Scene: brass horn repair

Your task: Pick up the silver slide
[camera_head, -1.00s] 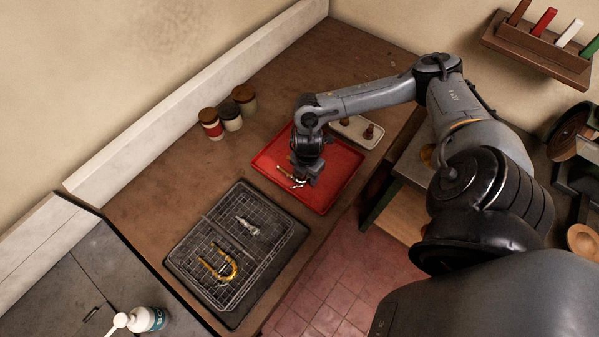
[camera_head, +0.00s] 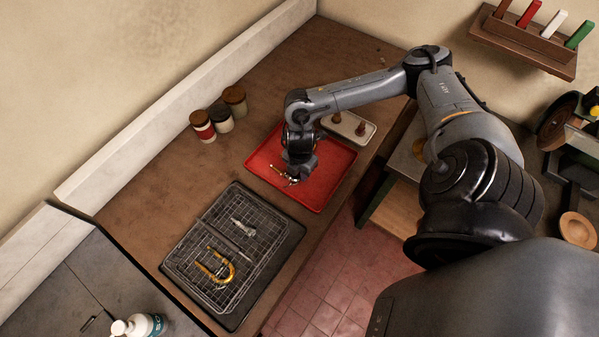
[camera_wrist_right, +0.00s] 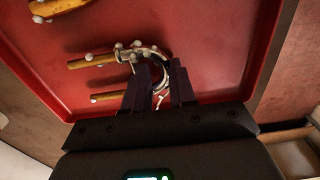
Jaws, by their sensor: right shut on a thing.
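The silver slide (camera_wrist_right: 152,50), a curved silver bow joined to brass-coloured tubes with pale beads on it, is in the right wrist view over the red tray. My right gripper (camera_wrist_right: 162,86) is shut on its bow, the two dark fingers on either side of it. In the head view the right gripper (camera_head: 297,176) is low over the red tray (camera_head: 325,190), with part of the slide (camera_head: 283,172) showing at its left. I cannot tell whether the slide touches the tray. My left gripper is not in view.
Another brass piece (camera_wrist_right: 58,7) lies in the tray. A wire rack (camera_head: 190,262) in front holds a gold U-shaped slide (camera_head: 229,270) and a small silver part (camera_head: 243,227). A white dish (camera_head: 365,128) stands behind the tray. Several jars (camera_head: 221,118) stand left. Bare bench lies between.

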